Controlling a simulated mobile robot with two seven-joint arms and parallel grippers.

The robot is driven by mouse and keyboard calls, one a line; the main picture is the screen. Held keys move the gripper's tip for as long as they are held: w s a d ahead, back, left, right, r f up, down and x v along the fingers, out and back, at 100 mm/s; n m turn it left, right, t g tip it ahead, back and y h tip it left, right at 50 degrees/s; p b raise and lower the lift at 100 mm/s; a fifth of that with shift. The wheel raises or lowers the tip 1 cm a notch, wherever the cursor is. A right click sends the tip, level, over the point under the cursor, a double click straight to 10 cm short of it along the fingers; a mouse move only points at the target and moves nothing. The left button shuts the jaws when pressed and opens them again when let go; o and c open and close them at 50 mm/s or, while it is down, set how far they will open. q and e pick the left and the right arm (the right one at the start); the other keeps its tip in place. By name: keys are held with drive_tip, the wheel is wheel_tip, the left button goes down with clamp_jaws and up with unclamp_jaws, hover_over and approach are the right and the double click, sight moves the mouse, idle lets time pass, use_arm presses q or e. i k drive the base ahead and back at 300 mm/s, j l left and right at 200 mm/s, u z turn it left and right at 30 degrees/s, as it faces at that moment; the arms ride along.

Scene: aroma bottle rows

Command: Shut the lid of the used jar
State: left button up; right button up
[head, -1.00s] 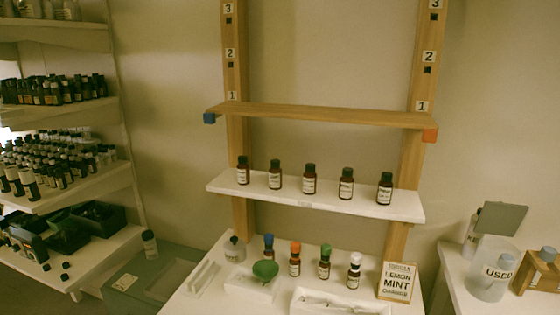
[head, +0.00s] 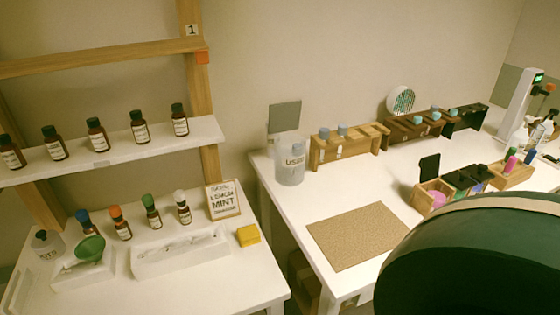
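The used jar (head: 290,168) is a clear, frosted container marked "USED". It stands at the back left corner of the right-hand white table. Its square grey lid (head: 284,116) stands up behind the opening, so the jar is open. A blue-grey shape shows at the jar's right side; I cannot tell whether it is inside. Neither of my grippers is in view.
Wooden racks (head: 345,150) with blue-capped vials stand right of the jar. A cork mat (head: 359,236) lies in front, with bare tabletop between. A gap separates this table from the left table (head: 215,285). A large dark rounded shape blocks the lower right.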

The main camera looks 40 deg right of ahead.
sight(282, 117)
drive_tip(key=z, duration=1.35)
